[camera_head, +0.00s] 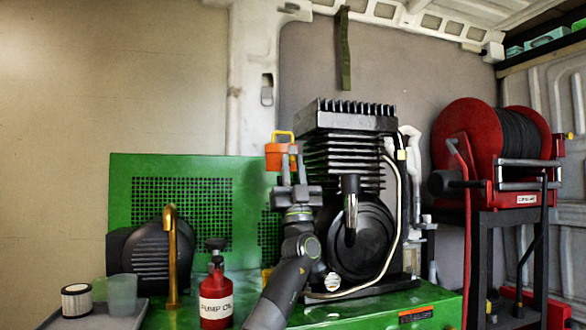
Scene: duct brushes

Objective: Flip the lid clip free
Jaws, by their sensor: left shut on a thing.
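My left gripper (291,172) is raised in front of the black finned compressor, pointing up. Its fingers are shut on a small orange piece (276,155). A yellow loop (282,135) stands upright on top of the orange piece. The fingers hide part of the orange piece, and I cannot tell whether the yellow loop is the lid clip. My right gripper is not in view.
The compressor (345,155) stands on a green base (425,307) right behind my arm. A red hose reel (470,135) stands at right.

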